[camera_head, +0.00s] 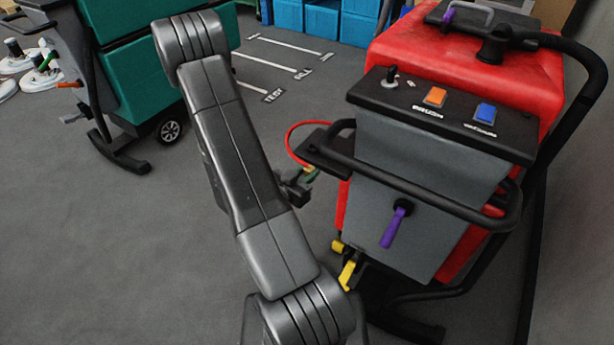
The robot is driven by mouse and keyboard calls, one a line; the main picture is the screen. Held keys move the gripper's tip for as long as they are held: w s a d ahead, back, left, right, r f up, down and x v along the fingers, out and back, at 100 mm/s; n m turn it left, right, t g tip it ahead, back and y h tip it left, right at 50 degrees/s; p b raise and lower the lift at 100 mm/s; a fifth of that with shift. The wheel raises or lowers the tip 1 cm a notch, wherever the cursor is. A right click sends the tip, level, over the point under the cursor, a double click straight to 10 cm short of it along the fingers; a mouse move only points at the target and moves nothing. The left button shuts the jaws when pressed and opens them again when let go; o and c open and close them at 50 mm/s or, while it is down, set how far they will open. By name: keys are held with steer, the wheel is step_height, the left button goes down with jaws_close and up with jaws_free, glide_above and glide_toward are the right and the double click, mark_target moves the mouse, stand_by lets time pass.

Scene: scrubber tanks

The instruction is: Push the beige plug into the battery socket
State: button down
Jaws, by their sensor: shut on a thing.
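My gripper (299,188) is left of the red and grey scrubber machine (400,160), partly hidden behind my own arm. It is shut on a small plug-like piece (310,173) that looks green and tan. Its beige colour is not clear at this size. A red cable (291,133) loops from beside the machine's black side shelf down towards this piece. I cannot make out the battery socket, nor whether the piece touches the machine.
A black handle bar (440,197) rings the machine's grey rear panel, with a purple lever (394,228) below. Yellow pedals (347,272) sit low down. A green machine (128,90) stands at the left. The grey floor between is clear, with white markings (290,46) behind.

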steer(key=shift+n+t+y, duration=0.3)
steer(key=shift+n+y, duration=0.1)
step_height(320, 180, up, 8)
steer(key=p, duration=0.4)
steer(key=shift+f, duration=0.1)
glide_above(311, 149)
steer(key=shift+w+d, duration=0.1)
stand_by(0.4)
steer(key=shift+f+b, duration=2.2)
steer(key=shift+b, duration=0.1)
steer(key=shift+f+b, duration=0.2)
steer(key=shift+b, duration=0.35)
